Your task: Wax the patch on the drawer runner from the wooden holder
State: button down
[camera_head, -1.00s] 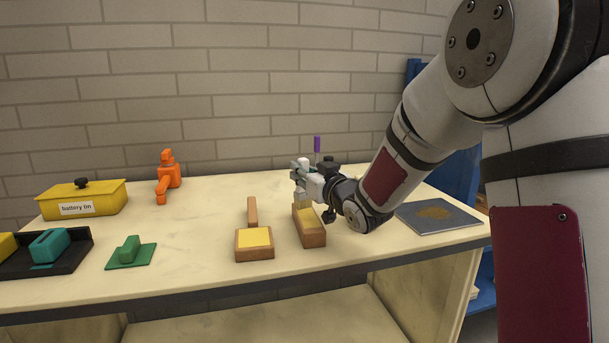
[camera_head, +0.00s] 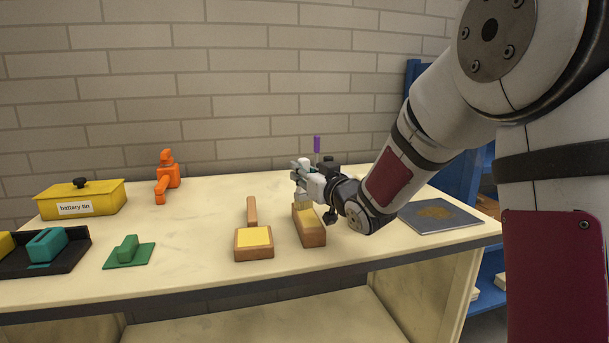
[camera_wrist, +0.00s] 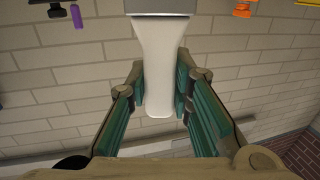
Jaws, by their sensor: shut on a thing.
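The grey plate (camera_head: 440,226) with a brown patch (camera_head: 436,212) lies flat at the right of the table; it looks like the runner. A wooden block (camera_head: 311,236) with a yellowish top stands mid-table. A second wooden block (camera_head: 254,253) with a brighter yellow top and a wooden handle (camera_head: 252,212) lies to its left. I cannot tell which is the holder. My gripper (camera_head: 303,186) is just above and behind the right block, shut on a pale tapered piece (camera_wrist: 160,60) between its green pads. I cannot tell whether that piece touches the block.
A yellow battery tin (camera_head: 100,203), an orange clamp-like object (camera_head: 167,177), a green piece (camera_head: 128,252) and a black tray (camera_head: 70,258) with a teal block are on the left. A purple stick (camera_head: 317,144) shows behind my gripper.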

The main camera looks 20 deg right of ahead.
dwell(0.3)
jog(key=shift+r+p, duration=2.35)
jog(key=shift+r, duration=1.15)
